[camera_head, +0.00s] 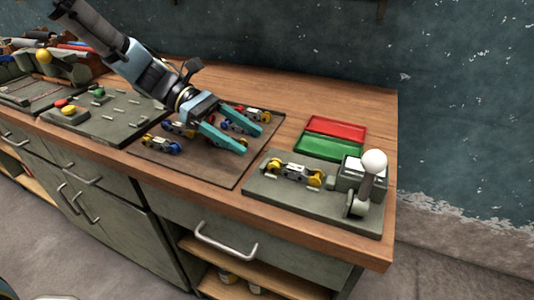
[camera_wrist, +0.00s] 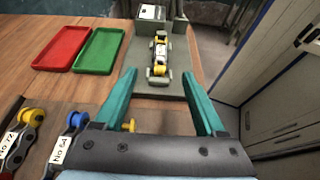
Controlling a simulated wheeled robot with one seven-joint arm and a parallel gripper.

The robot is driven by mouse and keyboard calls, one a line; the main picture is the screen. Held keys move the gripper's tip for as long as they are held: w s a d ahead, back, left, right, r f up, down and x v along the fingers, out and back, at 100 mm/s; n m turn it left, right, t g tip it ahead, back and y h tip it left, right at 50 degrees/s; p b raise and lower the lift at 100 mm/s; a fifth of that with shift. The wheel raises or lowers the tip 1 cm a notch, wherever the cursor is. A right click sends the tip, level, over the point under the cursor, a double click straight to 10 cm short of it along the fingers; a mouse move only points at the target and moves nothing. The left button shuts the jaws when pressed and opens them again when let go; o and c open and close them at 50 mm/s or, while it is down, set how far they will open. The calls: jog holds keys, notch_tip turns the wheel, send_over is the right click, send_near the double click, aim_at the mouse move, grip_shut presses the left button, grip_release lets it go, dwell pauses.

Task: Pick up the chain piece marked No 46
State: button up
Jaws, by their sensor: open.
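Several chain pieces with yellow, blue or red rollers lie on the dark mat (camera_head: 205,172); one blue-and-yellow piece (camera_head: 160,145) is at its front left, another (camera_head: 255,114) at its back right. I cannot read No 46 on any of them. In the wrist view, one label seems to read No 72 (camera_wrist: 20,140) and another, blurred, perhaps No 64 (camera_wrist: 65,145). My gripper (camera_head: 252,141) is open and empty above the mat's right part, hiding some pieces. In the wrist view, its teal fingers (camera_wrist: 158,76) are spread wide, and a yellow roller (camera_wrist: 130,125) shows between them.
A grey fixture plate (camera_head: 330,212) right of the mat holds a yellow-rollered chain piece (camera_head: 292,171) and a white-knobbed lever (camera_head: 373,164). Red (camera_head: 336,128) and green (camera_head: 328,147) trays lie behind it. Another plate with buttons (camera_head: 98,118) is left of the mat.

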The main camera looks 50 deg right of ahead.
aim_at(288, 164)
jog(key=p+x, duration=0.2)
jog(key=x, duration=0.7)
jog(key=shift+s+p, duration=0.25)
jog(key=shift+p, duration=0.1)
jog(key=shift+s+d+f, duration=0.2)
jog(key=shift+s+f, duration=0.05)
jog(key=shift+s, duration=0.2)
jog(key=shift+c, duration=0.4)
grip_shut()
